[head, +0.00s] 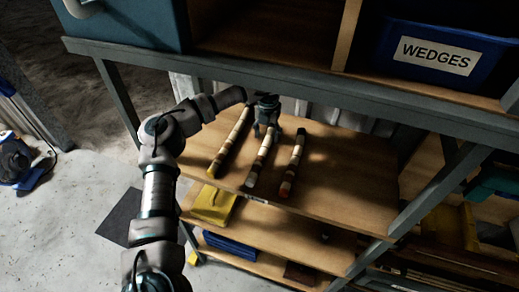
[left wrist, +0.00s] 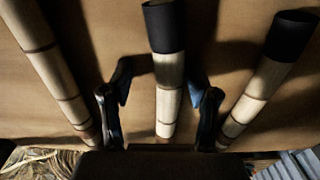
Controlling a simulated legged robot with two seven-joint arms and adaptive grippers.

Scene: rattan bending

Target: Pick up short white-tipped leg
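Three striped legs lie side by side on the wooden shelf (head: 340,170). The middle leg (head: 259,163) has a pale, whitish near tip. The left leg (head: 228,143) has a yellow near tip, and the right leg (head: 292,163) has an orange-red one. My left gripper (head: 267,129) is over the far part of the middle leg. In the left wrist view its open fingers (left wrist: 160,112) stand on either side of the middle leg (left wrist: 168,85), with gaps on both sides. That leg's black end shows there, but its pale tip is out of view. My right gripper is not in view.
The neighbouring legs lie close outside my fingers. A grey frame beam (head: 300,82) runs above the shelf, with a blue WEDGES bin (head: 440,55) over it. Lower shelves hold a yellow item (head: 213,204) and a blue item (head: 230,247). The shelf's right part is clear.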

